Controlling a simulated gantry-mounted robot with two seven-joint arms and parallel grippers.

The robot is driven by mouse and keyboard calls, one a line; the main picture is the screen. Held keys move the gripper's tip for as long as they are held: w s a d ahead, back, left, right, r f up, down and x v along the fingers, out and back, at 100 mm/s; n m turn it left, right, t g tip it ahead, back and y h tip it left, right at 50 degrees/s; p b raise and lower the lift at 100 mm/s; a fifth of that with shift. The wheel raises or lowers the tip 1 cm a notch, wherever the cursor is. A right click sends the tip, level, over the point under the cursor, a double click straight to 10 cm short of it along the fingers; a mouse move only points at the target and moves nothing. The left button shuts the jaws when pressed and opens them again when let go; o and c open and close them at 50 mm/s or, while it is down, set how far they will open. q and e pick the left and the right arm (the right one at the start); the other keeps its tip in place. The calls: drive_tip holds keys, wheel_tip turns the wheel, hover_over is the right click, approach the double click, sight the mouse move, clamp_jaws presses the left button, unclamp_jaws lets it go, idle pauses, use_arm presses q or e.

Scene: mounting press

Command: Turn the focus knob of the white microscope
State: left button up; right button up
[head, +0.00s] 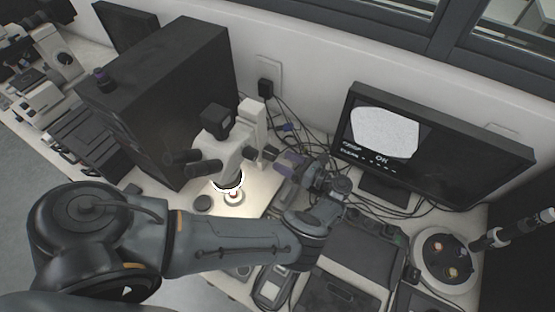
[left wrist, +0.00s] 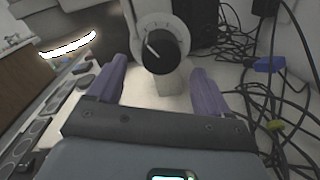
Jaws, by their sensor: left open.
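The white microscope (head: 232,155) stands on the bench in the middle of the head view, with black eyepieces and a lit ring above its base. Its focus knob (left wrist: 165,50) shows in the left wrist view as a black round knob with a pale line, set on a white graduated dial. My left gripper (head: 279,160) is to the right of the microscope; it also shows in the left wrist view (left wrist: 158,92). Its two purple fingers are apart, one on each side below the knob, and nothing is between them. My right gripper is not in view.
A large black box (head: 165,100) stands left of the microscope. A monitor (head: 430,150) stands at the right. Loose black cables (left wrist: 270,95) lie close to the right finger. A round white device (head: 443,258) sits at the lower right.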

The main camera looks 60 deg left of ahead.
use_arm(q)
drive_tip(key=shift+b+v, duration=0.6)
drive_tip(key=shift+v, duration=2.35)
